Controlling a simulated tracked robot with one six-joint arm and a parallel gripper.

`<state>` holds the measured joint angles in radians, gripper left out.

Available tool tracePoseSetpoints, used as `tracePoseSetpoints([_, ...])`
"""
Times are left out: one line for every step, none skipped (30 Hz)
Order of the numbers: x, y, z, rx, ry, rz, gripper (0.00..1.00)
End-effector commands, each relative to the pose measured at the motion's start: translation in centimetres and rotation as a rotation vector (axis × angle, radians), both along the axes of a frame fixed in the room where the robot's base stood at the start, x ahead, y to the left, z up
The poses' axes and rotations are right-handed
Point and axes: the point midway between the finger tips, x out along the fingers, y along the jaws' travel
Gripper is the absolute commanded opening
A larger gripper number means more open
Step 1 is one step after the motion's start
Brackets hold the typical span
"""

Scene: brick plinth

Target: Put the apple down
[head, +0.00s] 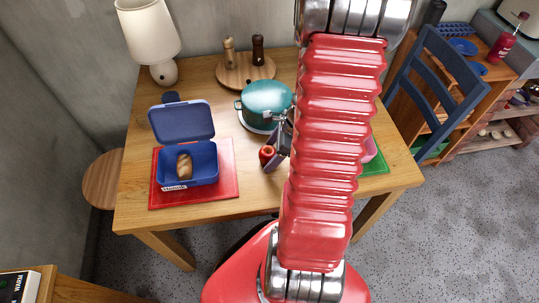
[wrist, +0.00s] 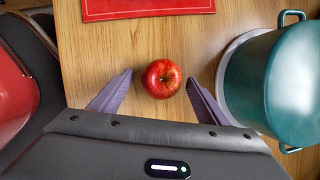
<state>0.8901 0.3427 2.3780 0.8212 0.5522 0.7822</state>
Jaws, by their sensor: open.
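The red apple (wrist: 161,79) rests on the wooden table in the wrist view, between the two spread fingers of my gripper (wrist: 158,92). A gap shows on each side of the apple, so the fingers do not grip it. In the head view the apple (head: 266,152) shows as a small red shape beside my gripper (head: 276,158), which is partly hidden by my red arm.
A teal pot (head: 265,102) stands close by; it also shows at right in the wrist view (wrist: 285,85). A blue lunchbox (head: 203,172) with bread (head: 184,166) sits on a red mat (head: 222,193). A lamp (head: 150,35) and a board with shakers (head: 240,78) stand behind.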

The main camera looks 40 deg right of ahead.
Motion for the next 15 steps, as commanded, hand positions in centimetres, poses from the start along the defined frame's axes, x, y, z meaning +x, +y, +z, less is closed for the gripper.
tracePoseSetpoints([0.00,0.00,0.01,0.000,0.000,0.000,0.69])
tracePoseSetpoints([0.00,0.00,0.01,0.000,0.000,0.000,0.69])
tracePoseSetpoints([0.01,0.00,0.01,0.000,0.000,0.000,0.69])
tracePoseSetpoints([0.01,0.00,0.01,0.000,0.000,0.000,0.69])
tracePoseSetpoints([0.01,0.00,0.01,0.000,0.000,0.000,0.69])
tracePoseSetpoints([0.01,0.00,0.01,0.000,0.000,0.000,0.67])
tracePoseSetpoints([0.01,0.00,0.01,0.000,0.000,0.000,0.65])
tracePoseSetpoints([0.01,0.00,0.01,0.000,0.000,0.000,0.62])
tracePoseSetpoints([0.01,-0.01,0.02,0.000,0.000,0.000,0.60])
tracePoseSetpoints([0.01,0.00,0.03,0.000,0.000,0.000,0.57])
tracePoseSetpoints([0.01,0.00,0.03,0.000,0.000,0.000,0.55])
tracePoseSetpoints([0.01,0.00,0.03,0.000,0.000,0.000,0.53])
tracePoseSetpoints([0.01,0.00,0.03,0.000,0.000,0.000,0.50])
tracePoseSetpoints([0.01,0.00,0.03,0.000,0.000,0.000,0.48])
tracePoseSetpoints([0.01,0.00,0.03,0.000,0.000,0.000,0.46])
